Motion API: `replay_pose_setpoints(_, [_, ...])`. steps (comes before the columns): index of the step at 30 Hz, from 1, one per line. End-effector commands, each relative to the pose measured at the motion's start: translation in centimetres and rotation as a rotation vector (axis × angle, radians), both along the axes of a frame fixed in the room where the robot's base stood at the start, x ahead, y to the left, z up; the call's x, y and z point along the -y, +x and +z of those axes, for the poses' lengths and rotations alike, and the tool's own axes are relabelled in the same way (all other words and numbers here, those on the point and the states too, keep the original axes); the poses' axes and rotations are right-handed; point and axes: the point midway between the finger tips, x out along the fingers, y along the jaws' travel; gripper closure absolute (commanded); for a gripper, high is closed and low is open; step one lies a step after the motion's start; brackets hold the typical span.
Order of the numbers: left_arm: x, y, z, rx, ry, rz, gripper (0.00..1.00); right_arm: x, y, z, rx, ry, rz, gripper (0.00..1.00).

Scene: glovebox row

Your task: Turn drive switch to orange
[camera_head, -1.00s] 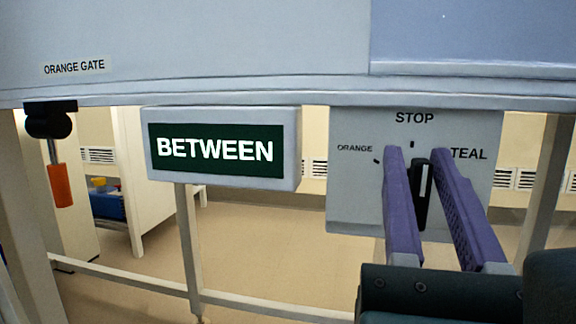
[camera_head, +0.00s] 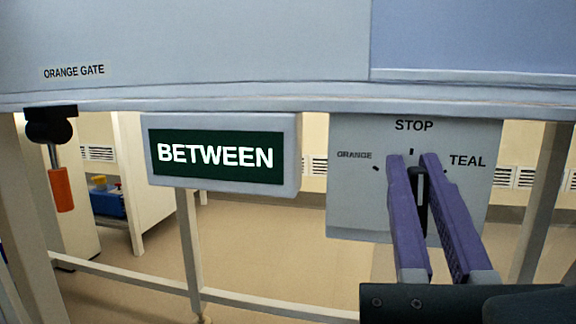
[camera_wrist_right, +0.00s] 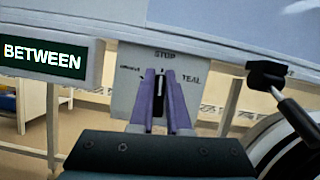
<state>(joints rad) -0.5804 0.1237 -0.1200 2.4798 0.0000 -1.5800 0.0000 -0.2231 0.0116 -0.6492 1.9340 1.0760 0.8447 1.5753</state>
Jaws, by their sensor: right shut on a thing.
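The drive switch panel (camera_head: 345,205) is a grey plate marked ORANGE at left, STOP at top and TEAL at right. Its black knob (camera_head: 420,200) stands about upright, toward STOP, and is partly hidden between my fingers. My right gripper (camera_head: 420,168) has purple fingers, shut on the knob from both sides. In the right wrist view the fingers (camera_wrist_right: 164,80) also flank the knob (camera_wrist_right: 158,97). The display sign (camera_head: 215,156) reads BETWEEN in white on dark green. My left gripper is in neither view.
An orange-handled lever (camera_head: 61,188) hangs at the left under the ORANGE GATE label (camera_head: 74,72). A grey overhead housing (camera_head: 220,40) runs across the top. A rail (camera_head: 270,308) crosses below the sign. Another black lever (camera_wrist_right: 270,75) shows at the right in the wrist view.

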Motion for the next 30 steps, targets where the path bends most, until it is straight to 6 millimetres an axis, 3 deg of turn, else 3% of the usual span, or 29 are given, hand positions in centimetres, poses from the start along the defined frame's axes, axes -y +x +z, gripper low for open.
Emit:
replay_pose_setpoints(15, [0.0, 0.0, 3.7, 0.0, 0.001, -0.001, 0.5, -0.4, 0.1, 0.1, -0.093, -0.32, 0.0, 1.0])
replay_pose_setpoints(30, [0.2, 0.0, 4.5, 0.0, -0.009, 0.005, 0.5, -0.5, 0.2, -0.2, -0.119, -0.409, 0.0, 1.0])
